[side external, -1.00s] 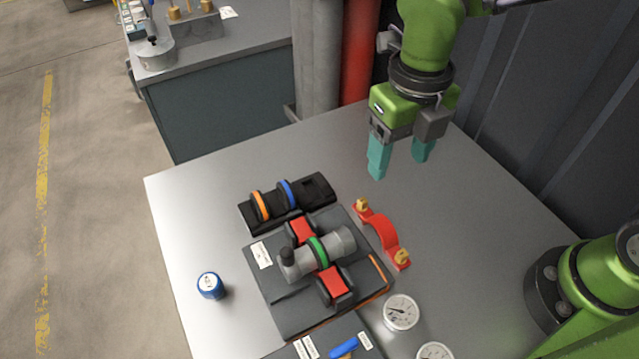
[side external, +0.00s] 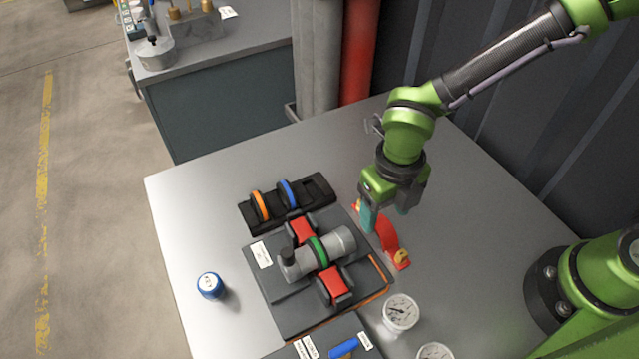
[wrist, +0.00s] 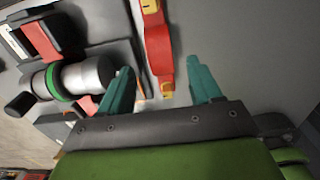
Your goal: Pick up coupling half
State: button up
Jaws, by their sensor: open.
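The coupling half appears to be the red curved piece with yellow-brass ends (side external: 389,238), lying flat on the grey table right of the black fixture. In the wrist view the red piece (wrist: 157,45) reaches in between my fingers. My gripper (side external: 386,215) is open over its far end, and its teal fingers hide part of it in the side view. In the wrist view my gripper (wrist: 162,75) has one finger on each side of the piece, with space around it. I cannot tell the exact height of the fingertips over the table.
The fixture (side external: 262,285) holds a grey pipe with a green ring (side external: 318,252) between red pads, close to my left finger in the wrist view. A black rack (side external: 322,188) carries orange and blue rings. Table right is clear.

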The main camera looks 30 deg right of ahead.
aim_at(382, 224)
jog(key=shift+f, duration=1.5)
jog(key=shift+c, duration=0.5)
grip_shut()
